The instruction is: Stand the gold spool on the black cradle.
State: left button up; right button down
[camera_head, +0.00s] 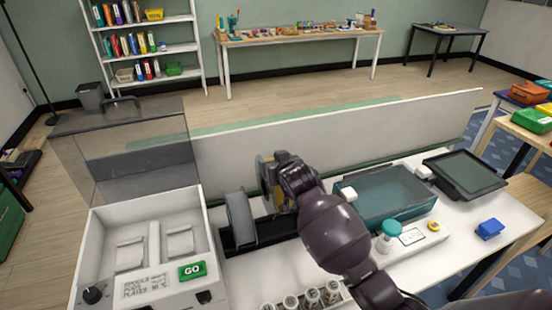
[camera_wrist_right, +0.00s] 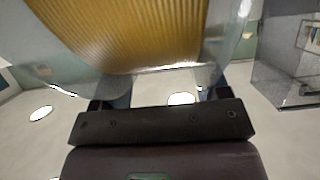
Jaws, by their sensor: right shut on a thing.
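The gold spool (camera_wrist_right: 135,35) fills the top of the right wrist view, its gold winding between clear flanges. In the head view the spool (camera_head: 264,172) is mostly hidden behind my right gripper (camera_head: 282,180). My right gripper is shut on the spool and holds it up near the black cradle (camera_head: 268,230), at the cradle's far side. Whether the spool touches the cradle is hidden. The cradle is a long black holder on the white table. A grey spool (camera_head: 240,216) stands upright in its left part. My left gripper is not in view.
A white machine with a green GO button (camera_head: 192,270) stands left of the cradle. A teal tray (camera_head: 392,197) lies to the right. Several small jars (camera_head: 312,297) stand in front. A low white panel (camera_head: 350,140) runs behind. A blue block (camera_head: 489,230) sits at the right.

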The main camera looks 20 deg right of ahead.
jog(key=shift+f, duration=0.5)
jog(key=shift+f+b, duration=0.55)
jog(key=shift+f, duration=0.35)
jog(key=shift+f+b, duration=0.65)
jog(key=shift+f, duration=0.55)
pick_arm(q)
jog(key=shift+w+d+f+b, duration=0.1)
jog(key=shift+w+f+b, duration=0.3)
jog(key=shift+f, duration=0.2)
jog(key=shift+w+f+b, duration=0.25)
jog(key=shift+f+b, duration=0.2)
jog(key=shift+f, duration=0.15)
pick_arm(e)
jog(key=shift+f, duration=1.6)
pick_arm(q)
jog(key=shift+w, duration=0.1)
pick_arm(e)
jog(key=shift+f, duration=0.3)
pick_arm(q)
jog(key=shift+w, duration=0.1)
pick_arm(e)
jog(key=shift+f, duration=0.15)
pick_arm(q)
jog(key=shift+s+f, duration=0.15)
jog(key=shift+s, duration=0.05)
pick_arm(e)
jog(key=shift+f, duration=0.4)
